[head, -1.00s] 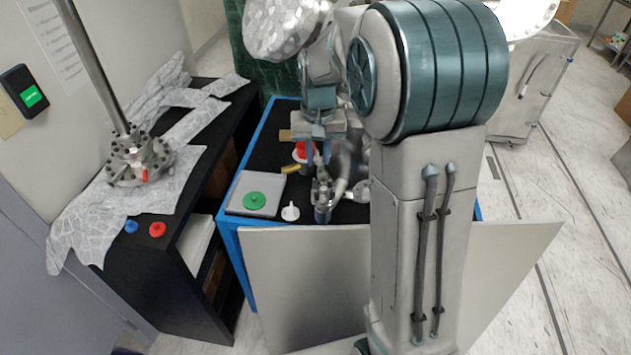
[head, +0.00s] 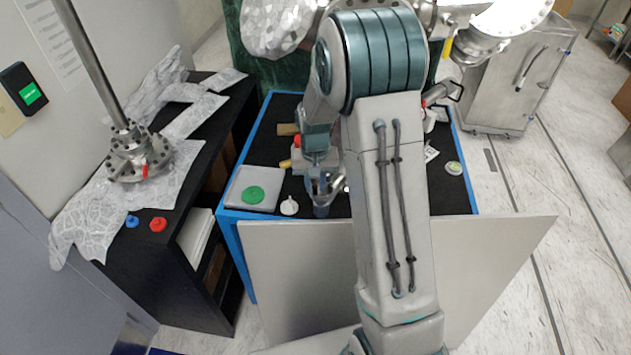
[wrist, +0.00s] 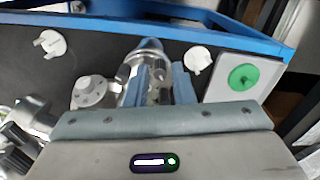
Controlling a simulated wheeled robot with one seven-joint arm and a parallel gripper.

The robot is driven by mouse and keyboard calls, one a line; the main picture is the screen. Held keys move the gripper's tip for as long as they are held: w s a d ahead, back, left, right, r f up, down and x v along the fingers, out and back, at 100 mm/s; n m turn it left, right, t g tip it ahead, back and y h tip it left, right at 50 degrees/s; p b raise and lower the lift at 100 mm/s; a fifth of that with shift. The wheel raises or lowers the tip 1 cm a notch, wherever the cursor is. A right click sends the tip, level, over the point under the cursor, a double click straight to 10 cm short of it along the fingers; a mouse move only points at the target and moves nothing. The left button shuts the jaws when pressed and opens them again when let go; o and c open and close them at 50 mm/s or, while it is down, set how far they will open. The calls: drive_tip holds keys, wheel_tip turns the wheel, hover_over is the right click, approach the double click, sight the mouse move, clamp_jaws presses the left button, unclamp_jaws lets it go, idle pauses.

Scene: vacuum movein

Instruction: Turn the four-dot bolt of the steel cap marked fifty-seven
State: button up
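A steel fitting (wrist: 150,62) with several small bolts and a bluish rounded end stands on the black cart top. It also shows below my gripper in the head view (head: 322,210). My gripper (wrist: 156,92) is over it, its two blue-grey fingers apart, one on each side of the fitting's bolts. I cannot tell whether the fingers touch them. A round grey flange (wrist: 92,91) with bolt holes lies left of the fingers in the wrist view. No number or dot marks are readable, so I cannot tell which part is the cap marked fifty-seven.
A grey plate with a green disc (head: 253,195) and a white cap (head: 290,207) lie left of my gripper in the head view. Another white cap (wrist: 50,43) lies beyond the flange. The cart has a blue frame (head: 232,245). A black shelf (head: 165,275) stands left.

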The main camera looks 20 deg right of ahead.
drive_tip(key=shift+f, duration=0.15)
clamp_jaws()
drive_tip(key=shift+m, duration=0.4)
drive_tip(key=m+b, duration=0.2)
drive_tip(key=m, duration=0.2)
drive_tip(key=shift+m, duration=0.3)
drive_tip(key=m, duration=0.5)
idle(0.4)
unclamp_jaws()
